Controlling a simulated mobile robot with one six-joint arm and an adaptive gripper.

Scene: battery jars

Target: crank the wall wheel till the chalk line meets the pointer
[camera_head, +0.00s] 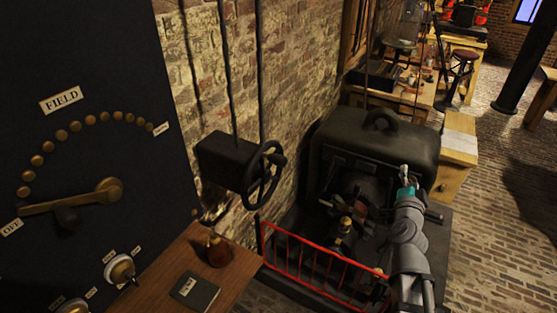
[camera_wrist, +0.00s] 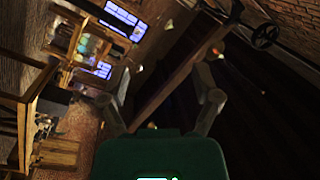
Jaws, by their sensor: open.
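The wall wheel (camera_head: 264,175) is a dark spoked handwheel on a black box (camera_head: 228,160) fixed to the brick wall, left of centre in the head view. I cannot make out the chalk line or the pointer in either view. My gripper (camera_head: 405,178) is up to the right of the wheel, well apart from it, in front of the big black machine. In the wrist view my gripper (camera_wrist: 165,95) shows its two fingers spread wide with nothing between them. A dark handwheel (camera_wrist: 265,36) also shows at the upper right there.
A red railing (camera_head: 315,262) stands before the black machine (camera_head: 385,145). A wooden shelf (camera_head: 225,278) with a brown bottle (camera_head: 218,250) and a dark book (camera_head: 194,291) is below the wheel. A black FIELD panel (camera_head: 90,150) fills the left.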

